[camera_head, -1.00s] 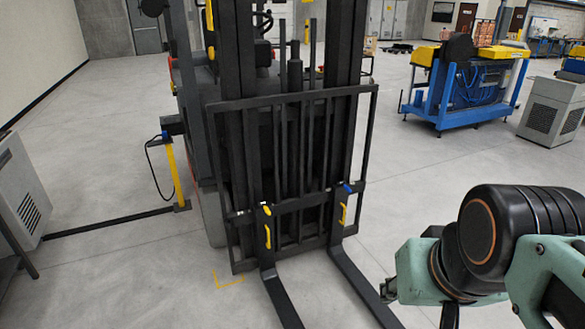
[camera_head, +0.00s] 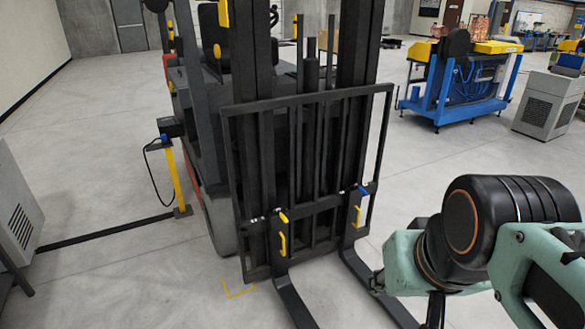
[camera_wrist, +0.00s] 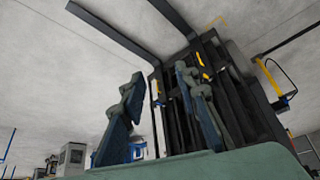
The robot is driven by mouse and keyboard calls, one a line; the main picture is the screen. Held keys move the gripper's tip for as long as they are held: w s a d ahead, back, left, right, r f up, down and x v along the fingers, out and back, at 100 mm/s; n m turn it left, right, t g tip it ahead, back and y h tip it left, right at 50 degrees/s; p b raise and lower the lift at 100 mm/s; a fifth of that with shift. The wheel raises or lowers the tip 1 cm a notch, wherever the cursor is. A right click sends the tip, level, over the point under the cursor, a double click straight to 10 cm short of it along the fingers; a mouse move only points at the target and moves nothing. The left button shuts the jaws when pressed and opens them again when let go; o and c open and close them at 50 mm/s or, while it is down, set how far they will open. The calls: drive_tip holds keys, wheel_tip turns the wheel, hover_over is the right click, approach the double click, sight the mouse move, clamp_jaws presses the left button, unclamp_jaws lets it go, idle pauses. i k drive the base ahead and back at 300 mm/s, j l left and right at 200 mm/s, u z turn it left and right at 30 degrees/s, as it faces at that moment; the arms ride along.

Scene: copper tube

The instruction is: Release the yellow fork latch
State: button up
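The yellow fork latch (camera_head: 283,218) is a small piece on top of the left fork's hanger, on the carriage bar of a black forklift (camera_head: 262,150). A yellow handle (camera_head: 283,244) is just below it. The right fork has a blue latch (camera_head: 363,190) and its own yellow handle (camera_head: 357,215). In the wrist view, tilted nearly upside down, my gripper (camera_wrist: 160,105) is open and empty, its two dark fingers well apart. A yellow handle (camera_wrist: 202,65) shows behind the right finger there. My gripper is apart from the latch; in the head view my arm is at lower right.
Two black forks (camera_head: 296,300) extend low toward me. A yellow post (camera_head: 174,180) with a cabled box stands left of the forklift. A blue-yellow machine (camera_head: 462,85) and a grey cabinet (camera_head: 548,104) stand at back right. Grey floor between is clear.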

sight(283, 217)
drive_tip(key=i+j, duration=0.15)
drive_tip(key=j, duration=0.25)
drive_tip(key=i+j, duration=0.1)
drive_tip(key=j, duration=0.3)
drive_tip(key=i+j, duration=0.15)
drive_tip(key=j, duration=0.25)
